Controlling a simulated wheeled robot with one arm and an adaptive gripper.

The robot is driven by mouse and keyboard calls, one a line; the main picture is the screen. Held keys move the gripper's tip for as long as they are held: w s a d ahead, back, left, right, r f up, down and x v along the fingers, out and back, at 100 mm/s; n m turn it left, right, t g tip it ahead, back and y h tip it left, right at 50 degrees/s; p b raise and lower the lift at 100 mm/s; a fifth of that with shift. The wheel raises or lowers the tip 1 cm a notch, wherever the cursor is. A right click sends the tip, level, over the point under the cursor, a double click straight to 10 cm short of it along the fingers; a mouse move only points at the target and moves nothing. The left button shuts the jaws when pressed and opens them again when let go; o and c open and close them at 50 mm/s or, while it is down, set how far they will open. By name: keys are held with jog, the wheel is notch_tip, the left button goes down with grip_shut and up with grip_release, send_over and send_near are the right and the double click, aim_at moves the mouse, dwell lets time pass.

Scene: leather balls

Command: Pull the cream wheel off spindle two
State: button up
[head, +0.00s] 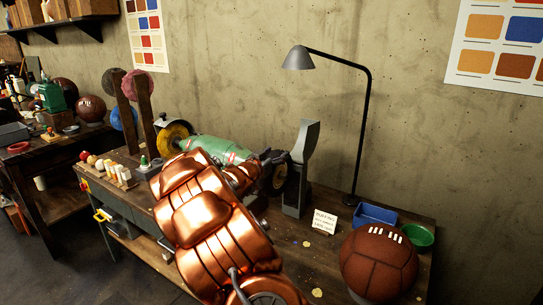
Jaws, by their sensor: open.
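A green bench machine (218,150) lies along the back of the workbench. A yellow wheel (172,137) is at its left end, partly inside a grey guard. My copper arm crosses in front of the machine. My dark gripper (271,164) is open at that right end, close to the wheel. Contact between fingers and wheel is too small to tell. The arm hides the lower front of the machine and its right spindle.
A grey upright stand (300,170) is just right of the gripper. A tall desk lamp (362,130), a blue tray (374,215), a green bowl (420,238) and a brown leather ball (378,263) are further right. Round wheels hang on posts (145,110) at left.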

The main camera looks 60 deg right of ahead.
jog(key=shift+d, duration=0.25)
grip_shut()
dwell(0.5)
